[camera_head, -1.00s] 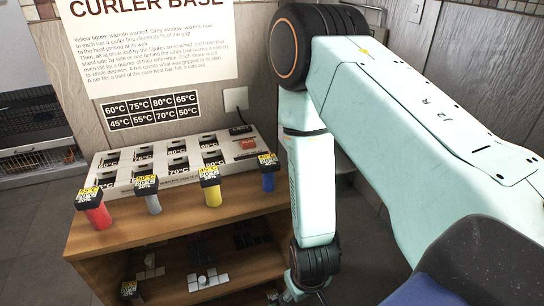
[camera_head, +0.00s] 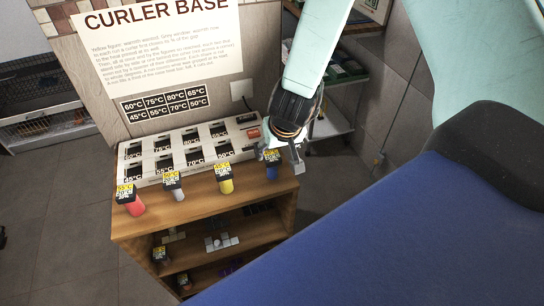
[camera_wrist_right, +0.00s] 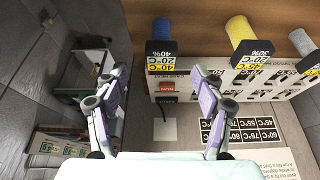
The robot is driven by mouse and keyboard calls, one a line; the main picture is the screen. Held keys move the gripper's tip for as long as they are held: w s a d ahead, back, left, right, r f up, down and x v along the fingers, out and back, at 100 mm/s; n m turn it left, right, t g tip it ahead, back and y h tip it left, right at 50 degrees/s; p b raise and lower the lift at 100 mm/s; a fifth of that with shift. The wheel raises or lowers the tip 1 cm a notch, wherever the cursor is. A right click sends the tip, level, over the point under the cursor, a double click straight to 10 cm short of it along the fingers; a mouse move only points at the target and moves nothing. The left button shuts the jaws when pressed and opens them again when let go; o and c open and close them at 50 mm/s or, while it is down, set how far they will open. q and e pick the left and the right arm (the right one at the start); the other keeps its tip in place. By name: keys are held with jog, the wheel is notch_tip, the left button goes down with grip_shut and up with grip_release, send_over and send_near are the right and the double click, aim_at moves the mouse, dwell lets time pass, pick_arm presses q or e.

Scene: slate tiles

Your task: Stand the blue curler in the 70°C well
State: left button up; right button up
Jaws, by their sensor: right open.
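The blue curler (camera_head: 271,173) has a black cap with a yellow label. It seems to stand on the wooden top, right of the other curlers, and it also shows in the wrist view (camera_wrist_right: 161,28). The 70°C well (camera_head: 193,156) is a dark opening in the front row of the white curler base (camera_head: 151,177), third from the left. My right gripper (camera_head: 284,157) is just above and behind the blue curler, partly over its cap. In the wrist view its fingers (camera_wrist_right: 158,74) are apart with nothing between them. My left gripper is not in view.
Red (camera_head: 135,207), grey (camera_head: 177,192) and yellow (camera_head: 226,185) curlers stand along the front of the wooden cabinet (camera_head: 146,228), left of the blue one. An orange switch (camera_head: 254,133) sits at the base's right end. A poster (camera_head: 160,40) is behind.

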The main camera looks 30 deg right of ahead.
aim_at(272, 157)
jog(key=x, duration=0.2)
jog(key=b+x, duration=0.1)
jog(key=x, duration=0.1)
jog(key=b+x, duration=0.1)
jog(key=x, duration=0.2)
jog(key=shift+w+r, duration=0.1)
jog(key=shift+w, duration=0.25)
jog(key=shift+w+d+f, duration=0.1)
jog(key=shift+d+f, duration=0.05)
jog(key=shift+f, duration=0.25)
jog(key=shift+r, duration=0.1)
jog(key=shift+c, duration=0.4)
jog(key=shift+a, duration=0.2)
jog(key=shift+c, duration=0.6)
jog(key=shift+w, duration=0.1)
jog(key=c, duration=0.3)
jog(key=shift+d, duration=0.15)
jog(key=c, duration=0.9)
